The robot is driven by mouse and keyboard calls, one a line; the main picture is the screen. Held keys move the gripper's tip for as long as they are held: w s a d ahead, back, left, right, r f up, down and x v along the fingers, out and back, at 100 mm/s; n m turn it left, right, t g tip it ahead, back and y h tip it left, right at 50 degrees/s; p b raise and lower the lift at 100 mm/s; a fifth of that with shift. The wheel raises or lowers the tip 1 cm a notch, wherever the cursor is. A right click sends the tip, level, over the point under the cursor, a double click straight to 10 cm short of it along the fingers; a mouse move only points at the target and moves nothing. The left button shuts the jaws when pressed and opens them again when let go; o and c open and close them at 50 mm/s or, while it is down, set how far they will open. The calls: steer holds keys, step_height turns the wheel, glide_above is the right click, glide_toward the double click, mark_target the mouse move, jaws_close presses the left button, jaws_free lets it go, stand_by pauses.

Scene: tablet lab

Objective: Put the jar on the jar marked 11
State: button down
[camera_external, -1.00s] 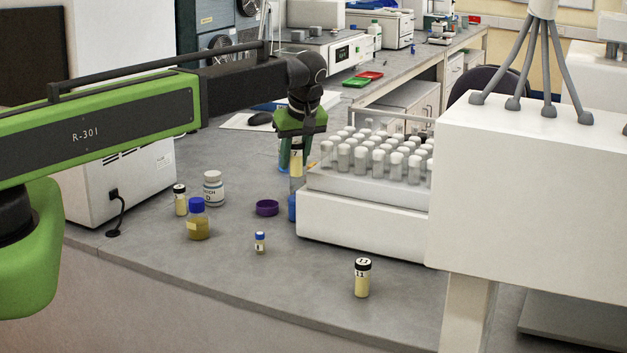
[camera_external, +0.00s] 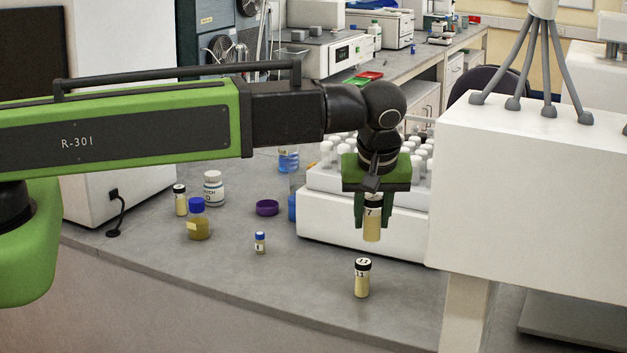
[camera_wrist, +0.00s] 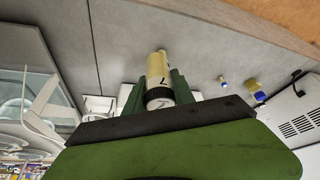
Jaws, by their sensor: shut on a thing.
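My gripper (camera_external: 373,208) is shut on a cream jar with a black lid marked 7 (camera_external: 372,228). It holds the jar upright, above and slightly right of the jar marked 11 (camera_external: 362,280) in the external view. That jar stands upright on the bench, cream with a black lid, and a clear gap shows between the two. In the wrist view the held jar (camera_wrist: 158,72) sits between the green fingers of my gripper (camera_wrist: 157,88).
A white rack (camera_external: 340,222) of capped vials stands behind my gripper. A small blue-capped vial (camera_external: 260,243), a purple cap (camera_external: 267,208), a blue-lidded bottle (camera_external: 198,220), a white bottle (camera_external: 213,188) and another black-lidded jar (camera_external: 180,200) stand left. A white machine (camera_external: 530,190) is close on the right.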

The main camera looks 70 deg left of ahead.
steer(key=w+a+f+b, duration=0.1)
steer(key=a+f+b, duration=0.1)
steer(key=a, duration=0.1)
steer(key=w+a+f+b, duration=0.1)
steer(key=a+f+b, duration=0.1)
steer(key=a, duration=0.2)
steer(key=w+a+f+b, duration=0.1)
steer(key=a+f+b, duration=0.2)
steer(key=a, duration=0.1)
steer(key=shift+w, duration=0.25)
steer(key=shift+a, duration=0.2)
step_height(320, 180, down, 4)
steer(key=b, duration=0.4)
steer(key=shift+f, duration=0.25)
steer(key=shift+r, duration=0.25)
steer(key=shift+f, duration=0.2)
steer(key=c, duration=1.1)
jaws_free()
steer(key=shift+o, duration=0.2)
steer(key=shift+r, duration=0.1)
